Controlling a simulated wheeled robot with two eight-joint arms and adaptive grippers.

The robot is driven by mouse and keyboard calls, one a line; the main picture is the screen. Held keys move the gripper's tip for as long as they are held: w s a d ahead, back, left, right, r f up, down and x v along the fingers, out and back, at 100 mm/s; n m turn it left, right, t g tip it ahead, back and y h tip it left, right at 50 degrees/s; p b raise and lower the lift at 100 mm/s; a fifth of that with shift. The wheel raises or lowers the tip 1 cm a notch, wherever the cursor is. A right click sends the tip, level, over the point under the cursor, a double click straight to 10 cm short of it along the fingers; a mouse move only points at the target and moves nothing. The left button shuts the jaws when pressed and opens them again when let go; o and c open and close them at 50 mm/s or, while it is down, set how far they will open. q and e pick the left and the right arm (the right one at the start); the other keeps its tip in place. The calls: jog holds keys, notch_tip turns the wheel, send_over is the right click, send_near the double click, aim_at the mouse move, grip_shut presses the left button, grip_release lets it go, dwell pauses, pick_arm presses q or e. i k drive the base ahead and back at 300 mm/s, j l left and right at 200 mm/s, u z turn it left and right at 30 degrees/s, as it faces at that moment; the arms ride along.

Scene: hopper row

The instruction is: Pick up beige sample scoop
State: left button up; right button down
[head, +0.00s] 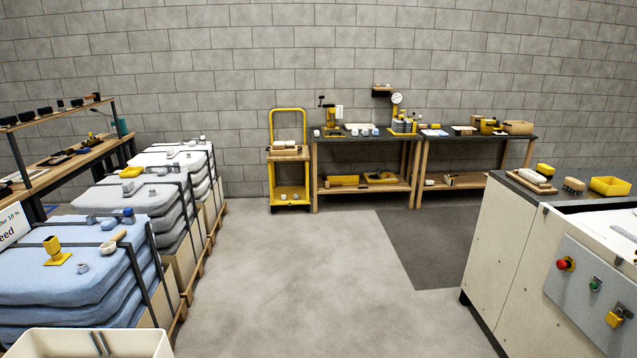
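A beige scoop (108,247) with a tan handle lies on top of the near stack of blue sacks, at the left of the head view. Its handle points up and to the right in the picture. It lies close to a dark strap that runs over the sacks. Neither of my grippers is in view, and nothing is seen touching the scoop.
A yellow stand (54,252), a small grey cup (82,267) and a blue jar (128,215) share the blue sacks (75,280). A cream bin (140,343) stands in front. A machine cabinet (520,235) is at the right. The middle floor is clear.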

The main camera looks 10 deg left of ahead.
aim_at(115, 241)
jog(key=i+u, duration=0.25)
jog(key=i, duration=0.7)
jog(key=i+u, duration=0.3)
jog(key=i, duration=0.65)
jog(key=i+u, duration=0.45)
jog(key=i+l+u, duration=0.1)
jog(key=i+u, duration=0.3)
jog(key=i, duration=0.3)
jog(key=i+l+u, duration=0.3)
jog(key=i+u, duration=0.15)
jog(key=i, duration=0.1)
